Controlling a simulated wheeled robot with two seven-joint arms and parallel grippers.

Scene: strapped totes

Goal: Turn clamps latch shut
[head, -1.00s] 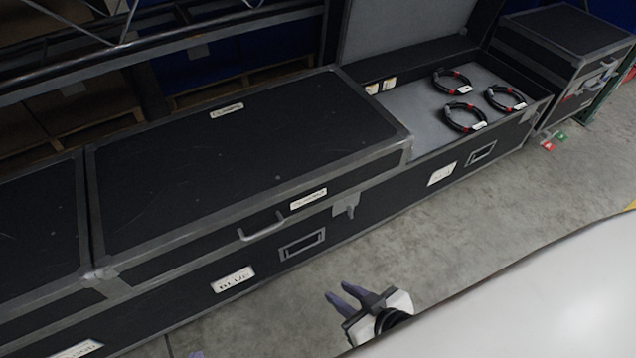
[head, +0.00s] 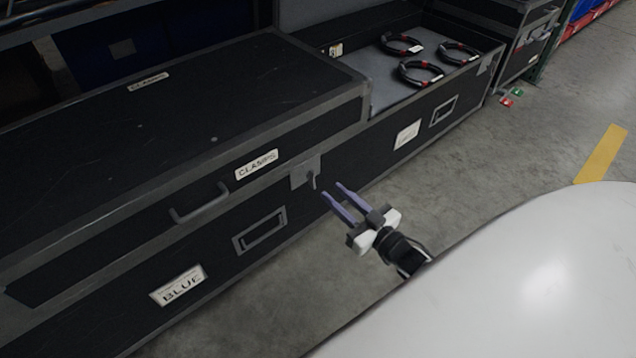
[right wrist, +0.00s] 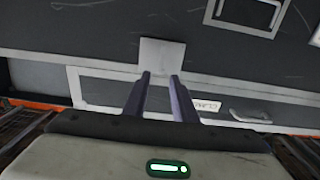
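The clamps case is black with grey edging; its lid (head: 200,100) is down and carries a white "CLAMPS" label (head: 256,164) on its front. The clamps latch (head: 304,173) is a grey plate with a small tab at the lid seam, right of the label. In the right wrist view the latch plate (right wrist: 162,54) shows just beyond the fingertips. My right gripper (head: 333,190) is open and empty, its two purple fingers pointing at the latch from the front right, seemingly just short of it. It also shows in the right wrist view (right wrist: 160,76). My left gripper is out of view.
A grey handle (head: 200,204) sits left of the latch. An open section (head: 385,92) holds coiled cables (head: 421,73).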

